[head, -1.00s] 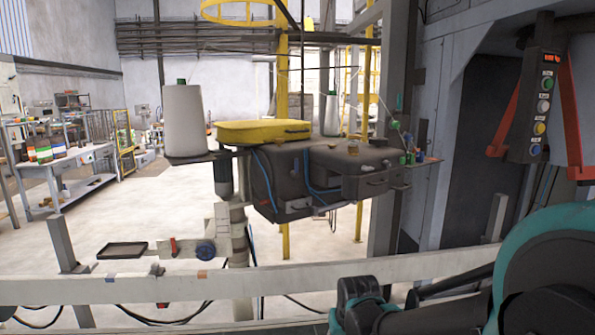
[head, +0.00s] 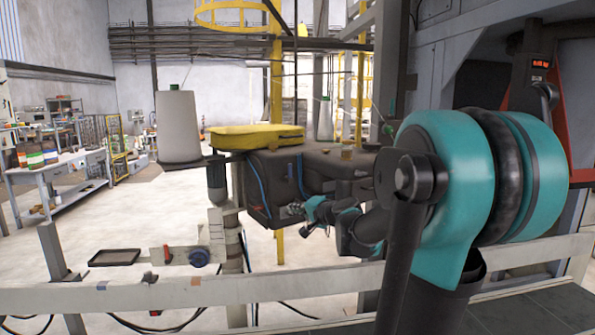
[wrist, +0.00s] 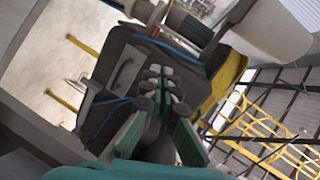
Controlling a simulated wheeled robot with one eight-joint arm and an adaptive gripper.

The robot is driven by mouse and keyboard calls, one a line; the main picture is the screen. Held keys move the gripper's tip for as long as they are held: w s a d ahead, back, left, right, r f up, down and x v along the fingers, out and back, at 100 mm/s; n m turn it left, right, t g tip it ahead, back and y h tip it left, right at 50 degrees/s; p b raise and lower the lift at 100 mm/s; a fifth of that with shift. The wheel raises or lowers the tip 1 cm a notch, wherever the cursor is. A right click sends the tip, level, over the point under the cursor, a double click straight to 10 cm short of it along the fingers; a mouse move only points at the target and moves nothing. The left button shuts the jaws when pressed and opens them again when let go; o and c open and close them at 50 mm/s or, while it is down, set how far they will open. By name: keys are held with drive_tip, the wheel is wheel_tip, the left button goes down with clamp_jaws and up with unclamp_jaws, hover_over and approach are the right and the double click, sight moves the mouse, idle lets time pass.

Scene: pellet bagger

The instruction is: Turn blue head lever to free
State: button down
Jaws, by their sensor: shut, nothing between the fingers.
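The dark grey machine head (head: 268,180) hangs at mid-picture in the head view, with a yellow cover (head: 255,137) on top. It fills the middle of the wrist view (wrist: 112,65). My gripper (head: 293,210) is at its lower front in the head view; in the wrist view its closed, empty fingers (wrist: 163,84) point at the grey housing. A pale bracket-like part (wrist: 127,75) is left of the fingers. Thin blue lines (wrist: 157,43) run along the housing. I cannot single out a blue lever on the head; my arm hides part of its right side.
A white thread cone (head: 178,130) stands left of the head. A pale rail (head: 130,299) crosses the front.

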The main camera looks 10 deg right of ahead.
sight(289, 172)
drive_tip(key=w+d+r+m+t+h, duration=0.2)
drive_tip(key=w+d+r+m, duration=0.3)
drive_tip(key=w+r, duration=0.3)
drive_tip(key=shift+d+r+m+t, duration=0.35)
drive_tip(key=shift+d+m+t, duration=0.05)
drive_tip(key=shift+d+t, duration=0.45)
drive_tip(key=x, duration=1)
